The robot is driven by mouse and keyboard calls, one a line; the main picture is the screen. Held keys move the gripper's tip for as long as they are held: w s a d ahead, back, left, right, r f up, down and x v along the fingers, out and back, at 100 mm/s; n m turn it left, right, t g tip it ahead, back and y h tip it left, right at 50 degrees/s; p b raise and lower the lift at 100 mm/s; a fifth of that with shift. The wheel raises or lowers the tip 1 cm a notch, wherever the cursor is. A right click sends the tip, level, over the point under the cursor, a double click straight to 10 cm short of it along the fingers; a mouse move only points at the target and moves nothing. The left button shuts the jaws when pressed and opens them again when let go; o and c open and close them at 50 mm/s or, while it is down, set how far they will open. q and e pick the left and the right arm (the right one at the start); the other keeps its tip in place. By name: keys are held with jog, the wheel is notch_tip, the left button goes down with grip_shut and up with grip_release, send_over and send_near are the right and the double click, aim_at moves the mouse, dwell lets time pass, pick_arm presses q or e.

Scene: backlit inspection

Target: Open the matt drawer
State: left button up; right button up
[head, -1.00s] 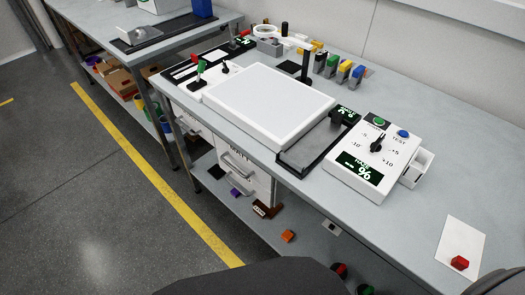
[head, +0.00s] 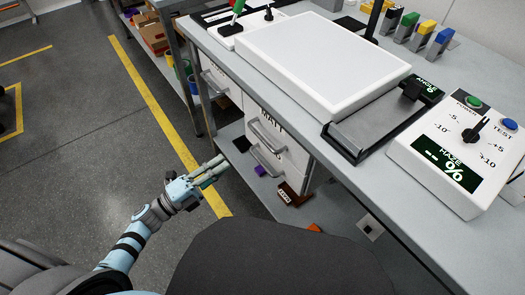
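A white drawer unit hangs under the bench. The matt drawer (head: 290,141) is the one lettered "MATT" along its top edge, with a grey bar handle (head: 267,133) on its front. It looks shut. A second bar handle (head: 265,160) is on the front below it. My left gripper (head: 224,165) is in front of the unit, left of the lower handle in the picture, pointing toward the unit. Its two fingers show a gap with nothing between them, and it touches no handle. My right gripper is out of view.
Another white drawer front (head: 219,84) is further left under the bench. The bench top (head: 300,125) overhangs the drawers and carries a white light panel (head: 325,60) and a haze meter (head: 460,150). A low shelf holds small loose blocks. The floor in front is clear.

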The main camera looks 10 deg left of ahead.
aim_at(261, 136)
pick_arm(q)
jog(key=x, duration=1.4)
jog(key=shift+r, duration=0.35)
jog(key=shift+c, duration=0.6)
grip_shut()
